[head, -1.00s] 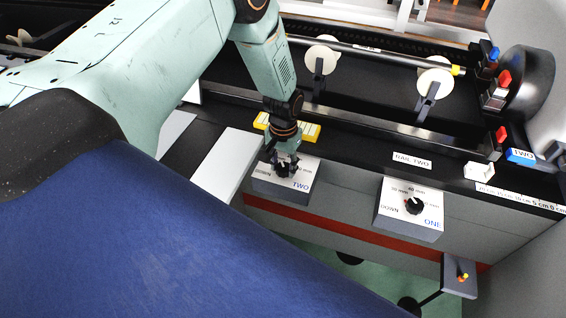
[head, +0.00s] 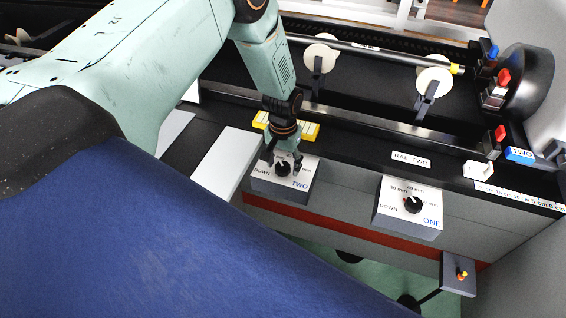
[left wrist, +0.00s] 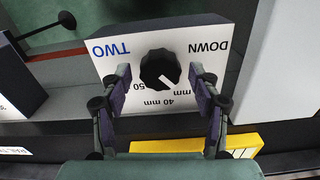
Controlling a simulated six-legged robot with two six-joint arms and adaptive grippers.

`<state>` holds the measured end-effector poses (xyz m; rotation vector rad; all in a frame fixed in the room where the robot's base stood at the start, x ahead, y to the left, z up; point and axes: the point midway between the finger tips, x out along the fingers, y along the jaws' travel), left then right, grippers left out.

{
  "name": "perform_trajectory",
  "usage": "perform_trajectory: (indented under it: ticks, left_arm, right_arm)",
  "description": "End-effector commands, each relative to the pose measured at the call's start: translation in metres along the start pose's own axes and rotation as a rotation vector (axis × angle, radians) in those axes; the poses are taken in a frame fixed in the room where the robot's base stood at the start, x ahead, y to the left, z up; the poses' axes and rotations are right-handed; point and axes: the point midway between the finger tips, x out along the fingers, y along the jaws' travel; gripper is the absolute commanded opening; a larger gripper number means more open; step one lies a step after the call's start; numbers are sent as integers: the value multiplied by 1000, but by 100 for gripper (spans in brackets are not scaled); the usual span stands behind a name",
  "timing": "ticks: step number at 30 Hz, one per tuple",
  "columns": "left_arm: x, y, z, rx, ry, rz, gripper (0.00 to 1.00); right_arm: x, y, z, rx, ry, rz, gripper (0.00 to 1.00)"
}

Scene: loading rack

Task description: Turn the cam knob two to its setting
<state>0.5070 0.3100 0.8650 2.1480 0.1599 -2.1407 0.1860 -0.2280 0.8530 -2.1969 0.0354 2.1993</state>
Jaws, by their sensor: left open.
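Cam knob two is a round black knob (head: 283,168) on a grey box with a white top labelled TWO (head: 301,185). It also shows in the left wrist view (left wrist: 160,69), where its white pointer mark faces the lower right, near the 40 mm label. Marks DOWN, 40 mm and 50 are readable; another mm label is partly hidden by a finger. My left gripper (head: 283,162) is open just above the knob. In the left wrist view its fingers (left wrist: 160,98) stand apart on either side, with the knob visible clear between and beyond their tips.
A similar box labelled ONE with its own black knob (head: 412,205) stands to the right. A yellow block (head: 309,131) lies behind box TWO, and a white panel (head: 226,165) is to its left. A steel rail (head: 370,123) runs behind.

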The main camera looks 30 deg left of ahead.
Motion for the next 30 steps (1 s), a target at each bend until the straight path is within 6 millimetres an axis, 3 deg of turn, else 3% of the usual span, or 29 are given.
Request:
perform_trajectory:
  ticks: [11, 24, 30]
  left_arm:
    - [-8, 0, 0, 0, -1, 1, 63]
    - [-90, 0, 0, 0, 1, 1, 63]
    - [-114, 0, 1, 0, -2, 0, 63]
  right_arm:
    - [0, 0, 0, 0, 0, 0, 40]
    - [0, 0, 0, 0, 0, 0, 40]
    - [0, 0, 0, 0, 0, 0, 40]
